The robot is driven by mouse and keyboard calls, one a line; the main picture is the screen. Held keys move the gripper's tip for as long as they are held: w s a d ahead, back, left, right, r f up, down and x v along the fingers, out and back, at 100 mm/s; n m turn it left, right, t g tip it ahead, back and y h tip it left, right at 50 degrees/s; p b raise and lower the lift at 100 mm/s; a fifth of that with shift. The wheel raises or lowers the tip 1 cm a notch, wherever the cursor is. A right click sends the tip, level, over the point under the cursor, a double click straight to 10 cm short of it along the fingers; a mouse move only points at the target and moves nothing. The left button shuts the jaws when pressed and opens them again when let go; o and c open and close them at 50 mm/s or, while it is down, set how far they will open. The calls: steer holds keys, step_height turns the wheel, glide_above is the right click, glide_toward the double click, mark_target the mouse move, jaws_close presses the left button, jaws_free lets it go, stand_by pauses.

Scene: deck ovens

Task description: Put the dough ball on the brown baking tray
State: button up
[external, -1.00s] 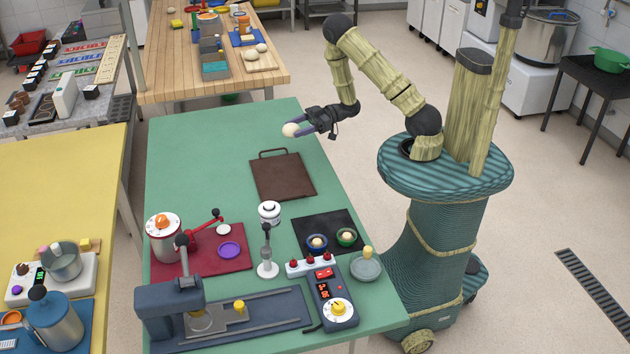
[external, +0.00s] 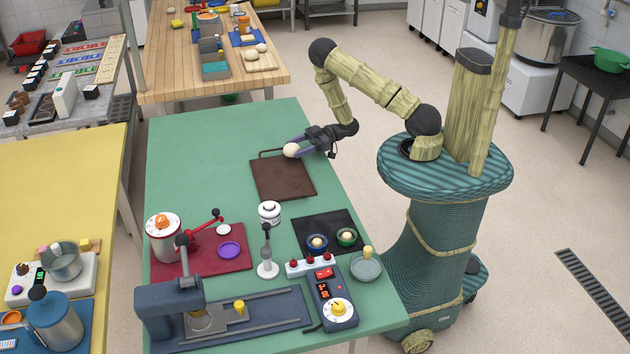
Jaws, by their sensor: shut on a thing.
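A pale dough ball (external: 290,150) is held in the tips of my gripper (external: 297,147), which is shut on it. The brown baking tray (external: 282,181) lies flat on the green table, with a thin handle loop at its far edge. In the picture the ball overlaps the tray's far edge, near the handle. I cannot tell exactly how high above the tray it is. The tray's surface is empty.
Toward the front of the green table (external: 205,145) are a black mat (external: 327,222) with two small bowls, a white jar (external: 269,211), a red mat (external: 240,262) and a blue press (external: 170,305). The table left of the tray is clear.

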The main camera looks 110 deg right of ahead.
steer(key=shift+f, duration=0.45)
steer(key=shift+f, duration=0.1)
steer(key=shift+s+a+f+b, duration=0.1)
steer(key=shift+s+f+b, duration=0.05)
steer(key=shift+f+b, duration=0.45)
steer(key=o, duration=1)
steer(key=shift+c, duration=0.2)
steer(key=shift+r+p, duration=0.65)
steer(key=shift+p, duration=0.05)
steer(key=b+v, duration=0.2)
steer(key=v, duration=1)
